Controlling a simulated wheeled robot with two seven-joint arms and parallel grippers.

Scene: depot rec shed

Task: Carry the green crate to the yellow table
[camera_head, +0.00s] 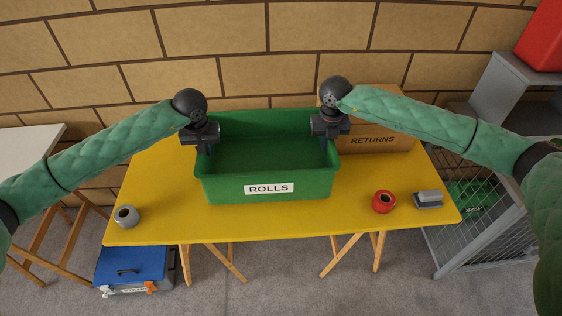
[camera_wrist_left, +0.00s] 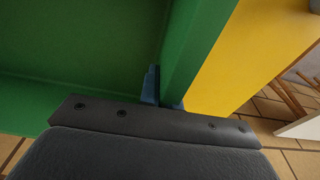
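The green crate (camera_head: 225,188), labelled ROLLS, is upright and looks empty, over the middle of the yellow table (camera_head: 160,190). I cannot tell for certain whether its base touches the tabletop. My left gripper (camera_head: 210,147) is at the top of the crate's left wall. In the left wrist view its blue fingers (camera_wrist_left: 163,95) sit on both sides of the green crate wall (camera_wrist_left: 197,45), shut on it. My right gripper (camera_head: 329,143) is at the top of the right wall, its fingers straddling the rim and apparently shut on it.
A cardboard box (camera_head: 378,140) labelled RETURNS stands behind right on the table. A red roll (camera_head: 384,202) and a grey object (camera_head: 428,199) lie at the right, a grey roll (camera_head: 126,216) at the left. A blue case (camera_head: 130,268) is on the floor below.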

